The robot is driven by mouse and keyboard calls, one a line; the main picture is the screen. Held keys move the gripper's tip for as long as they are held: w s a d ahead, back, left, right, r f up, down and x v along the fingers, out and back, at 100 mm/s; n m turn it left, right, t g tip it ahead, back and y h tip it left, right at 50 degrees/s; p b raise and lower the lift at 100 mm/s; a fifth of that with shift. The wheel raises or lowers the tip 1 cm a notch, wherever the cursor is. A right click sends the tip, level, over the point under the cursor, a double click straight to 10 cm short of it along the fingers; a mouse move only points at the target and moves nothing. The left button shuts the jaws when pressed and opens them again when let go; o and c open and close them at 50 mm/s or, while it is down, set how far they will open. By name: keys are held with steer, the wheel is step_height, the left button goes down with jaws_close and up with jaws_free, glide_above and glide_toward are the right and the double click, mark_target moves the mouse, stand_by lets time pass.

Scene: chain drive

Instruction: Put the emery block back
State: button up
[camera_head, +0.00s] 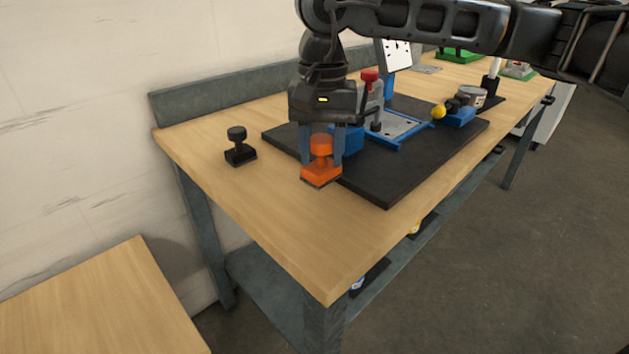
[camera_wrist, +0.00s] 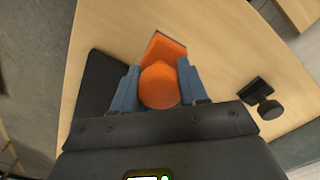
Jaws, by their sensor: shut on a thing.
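An orange block with a round knob (camera_head: 320,172) is in my gripper (camera_head: 322,150), at the near left edge of the black mat in the head view. I take it to be the emery block. My gripper points down, with its blue fingers shut on the knob. The block also shows in the wrist view (camera_wrist: 168,48), with its knob between the fingers (camera_wrist: 159,86). Whether its base touches the table or hangs just above it, I cannot tell. A similar black block with a knob (camera_head: 239,147) stands upright on the wood to the left; the wrist view shows it at right (camera_wrist: 262,99).
The black mat (camera_head: 385,193) carries a blue-framed fixture (camera_head: 403,131), a red-knobbed part (camera_head: 369,76) and a blue piece with a yellow ball (camera_head: 459,116). A raised grey ledge (camera_head: 215,97) runs along the back of the wooden table (camera_head: 290,235). The near table end is clear.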

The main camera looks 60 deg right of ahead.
mark_target(314, 172)
steer(key=shift+a+f, duration=0.4)
steer(key=shift+a, duration=0.2)
steer(key=shift+a+f, duration=0.35)
steer(key=shift+a, duration=0.25)
steer(key=shift+f+p, duration=0.3)
steer(key=shift+f, duration=1.65)
steer(key=shift+f+b, duration=0.15)
steer(key=shift+b, duration=0.15)
steer(key=o, duration=1.2)
step_height(314, 172, up, 12)
steer(key=shift+r, duration=0.15)
